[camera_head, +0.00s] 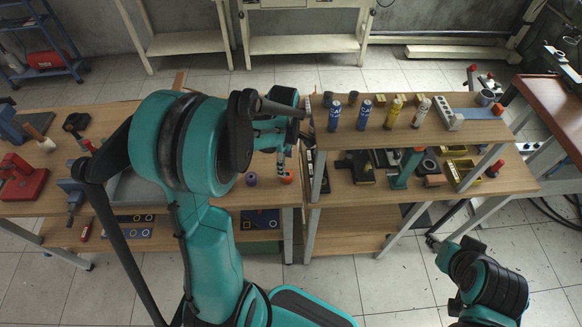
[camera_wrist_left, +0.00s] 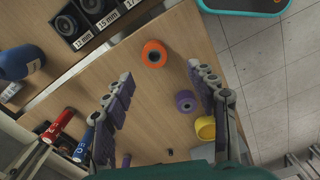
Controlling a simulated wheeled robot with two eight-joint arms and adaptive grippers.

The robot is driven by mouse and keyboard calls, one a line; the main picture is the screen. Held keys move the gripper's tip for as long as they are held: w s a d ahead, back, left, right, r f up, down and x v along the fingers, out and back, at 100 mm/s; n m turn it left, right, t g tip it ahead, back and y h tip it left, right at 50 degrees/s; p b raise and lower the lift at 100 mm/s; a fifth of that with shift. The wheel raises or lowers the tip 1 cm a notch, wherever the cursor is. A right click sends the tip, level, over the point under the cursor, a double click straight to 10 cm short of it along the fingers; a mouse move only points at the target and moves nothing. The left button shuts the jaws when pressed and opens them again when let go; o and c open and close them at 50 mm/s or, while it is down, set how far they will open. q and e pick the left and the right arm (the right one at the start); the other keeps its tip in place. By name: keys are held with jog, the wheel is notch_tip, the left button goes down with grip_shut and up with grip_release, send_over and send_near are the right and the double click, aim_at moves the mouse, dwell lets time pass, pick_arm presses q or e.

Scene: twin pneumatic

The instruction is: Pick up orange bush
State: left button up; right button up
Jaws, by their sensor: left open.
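The orange bush (camera_wrist_left: 154,53) is a short ring lying on the wooden table in the left wrist view, just beyond and between my left fingertips. In the head view the orange bush (camera_head: 287,178) shows near the table's front edge, to the right of my left arm. My left gripper (camera_wrist_left: 163,77) is open, with nothing between its fingers, and apart from the bush. In the head view my left gripper (camera_head: 281,158) is partly hidden by the arm and points down at the table.
A purple bush (camera_wrist_left: 187,101) and a yellow bush (camera_wrist_left: 205,128) lie by the right finger. A size-labelled black block (camera_wrist_left: 92,12) and spray cans (camera_wrist_left: 57,125) are at left. A shelf (camera_head: 450,118) with cans stands right of my left gripper.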

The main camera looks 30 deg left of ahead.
aim_at(287, 173)
pick_arm(q)
jog(key=f, duration=0.1)
jog(key=w+f+b, duration=0.1)
jog(key=f, duration=0.1)
jog(key=shift+w, duration=0.1)
jog(key=shift+s+f, duration=0.15)
jog(key=shift+s, duration=0.05)
notch_tip(287, 173, down, 5)
jog(key=shift+b, duration=1.2)
jog(key=shift+w+d, duration=0.1)
pick_arm(e)
jog(key=f, duration=0.1)
jog(key=w+f, duration=0.1)
jog(key=f, duration=0.1)
jog(key=shift+f, duration=0.2)
pick_arm(q)
grip_shut()
